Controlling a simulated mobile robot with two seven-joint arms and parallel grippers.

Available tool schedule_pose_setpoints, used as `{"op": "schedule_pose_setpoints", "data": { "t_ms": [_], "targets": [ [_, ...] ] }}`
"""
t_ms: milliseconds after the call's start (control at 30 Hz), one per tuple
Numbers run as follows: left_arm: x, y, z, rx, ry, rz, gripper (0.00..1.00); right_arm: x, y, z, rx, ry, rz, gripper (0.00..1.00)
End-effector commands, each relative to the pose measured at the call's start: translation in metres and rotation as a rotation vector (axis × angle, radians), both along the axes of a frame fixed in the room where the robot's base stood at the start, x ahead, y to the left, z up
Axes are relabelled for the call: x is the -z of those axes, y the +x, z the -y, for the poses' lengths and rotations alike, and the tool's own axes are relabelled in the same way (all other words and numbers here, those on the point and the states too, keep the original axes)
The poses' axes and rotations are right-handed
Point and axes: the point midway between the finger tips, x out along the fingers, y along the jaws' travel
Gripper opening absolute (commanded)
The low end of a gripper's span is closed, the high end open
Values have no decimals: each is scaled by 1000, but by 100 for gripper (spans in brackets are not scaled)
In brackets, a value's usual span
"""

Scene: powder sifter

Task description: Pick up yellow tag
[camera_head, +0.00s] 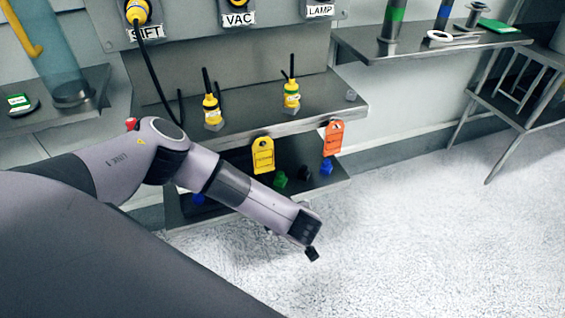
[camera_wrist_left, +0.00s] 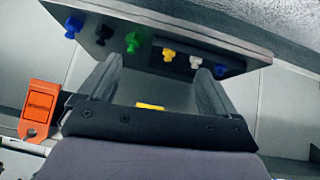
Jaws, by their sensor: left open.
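The yellow tag (camera_head: 263,155) hangs from the front edge of the middle shelf in the head view, with a dark hole near its top. In the left wrist view, a small yellow strip (camera_wrist_left: 150,106), which looks like part of this tag, shows just beyond my gripper's body; the rest is hidden. My left gripper (camera_wrist_left: 158,70) is open with nothing between its fingertips. In the head view my left gripper (camera_head: 303,245) is lower and nearer than the tag, slightly to its right, and apart from it. My right gripper is not in view.
An orange tag (camera_head: 333,137) hangs right of the yellow one. Two yellow plugs (camera_head: 212,108) (camera_head: 291,95) stand on the middle shelf (camera_head: 250,115). The lower shelf (camera_wrist_left: 225,48) holds several coloured knobs, including a green one (camera_head: 280,179). Floor at right is clear.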

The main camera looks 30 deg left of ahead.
Motion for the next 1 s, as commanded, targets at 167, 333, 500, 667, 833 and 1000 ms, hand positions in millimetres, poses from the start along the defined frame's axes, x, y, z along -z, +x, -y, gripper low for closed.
{"op": "schedule_pose_setpoints", "data": {
  "t_ms": [167, 333, 500, 667, 833, 1000],
  "targets": [
    [-60, 47, -66, 2, 321, 179, 92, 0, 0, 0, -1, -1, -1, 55],
    [-74, 58, -84, -3, 398, 222, 92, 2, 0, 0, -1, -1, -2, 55],
    [-67, 67, -93, -2, 396, 221, 92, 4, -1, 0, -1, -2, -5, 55],
    [-58, 75, -101, -3, 395, 220, 92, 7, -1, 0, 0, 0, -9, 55],
    [-47, 88, -114, -3, 394, 221, 92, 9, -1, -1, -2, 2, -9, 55],
    [-42, 96, -123, -1, 391, 219, 92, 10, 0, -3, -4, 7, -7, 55]
  ]
}}
